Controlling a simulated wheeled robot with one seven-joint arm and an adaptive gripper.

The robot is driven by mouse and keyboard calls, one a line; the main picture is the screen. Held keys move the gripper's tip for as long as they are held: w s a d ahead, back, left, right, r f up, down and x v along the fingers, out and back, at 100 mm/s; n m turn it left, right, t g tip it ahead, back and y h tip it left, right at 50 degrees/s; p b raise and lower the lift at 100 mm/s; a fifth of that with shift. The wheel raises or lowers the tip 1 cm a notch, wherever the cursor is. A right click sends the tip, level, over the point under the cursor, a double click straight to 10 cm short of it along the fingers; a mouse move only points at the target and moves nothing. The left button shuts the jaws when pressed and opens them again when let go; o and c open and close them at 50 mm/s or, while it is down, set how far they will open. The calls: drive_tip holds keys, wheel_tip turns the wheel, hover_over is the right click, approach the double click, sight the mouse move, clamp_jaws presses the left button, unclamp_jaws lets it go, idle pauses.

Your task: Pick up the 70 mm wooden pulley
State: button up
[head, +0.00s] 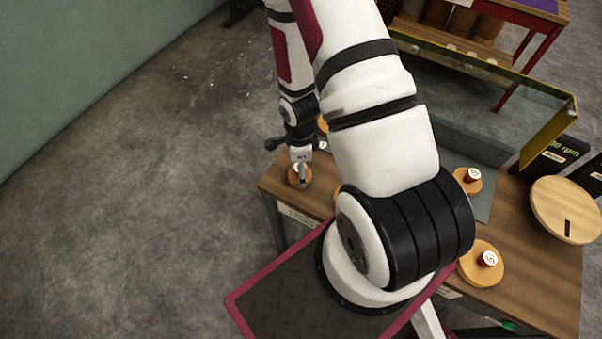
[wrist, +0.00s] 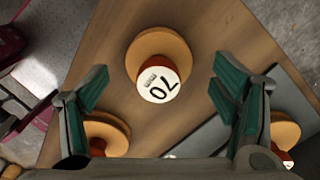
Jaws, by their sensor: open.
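The 70 mm wooden pulley (wrist: 157,48) has a round wooden disc and a white top label reading 70. In the wrist view it stands upright on the table, ahead of and between my open, empty fingers. My gripper (wrist: 160,80) has green-padded fingers on either side of it, with gaps on both sides and no contact visible. In the head view my gripper (head: 299,170) is over a wooden pulley (head: 293,178) near the table's left corner; the gripper partly covers this pulley and its label is not readable.
The wooden table (head: 545,275) also holds other pulleys, one at the right (head: 482,270) and one farther back (head: 468,186). In the wrist view two pulleys (wrist: 112,125) (wrist: 284,130) sit partly behind my fingers. A large wooden disc (head: 560,205) stands at the right.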

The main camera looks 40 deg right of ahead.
drive_tip(key=shift+s+f, duration=0.1)
drive_tip(key=shift+f, duration=1.3)
drive_tip(key=c, duration=1.2)
drive_tip(key=shift+c, duration=0.2)
drive_tip(key=shift+r, duration=0.1)
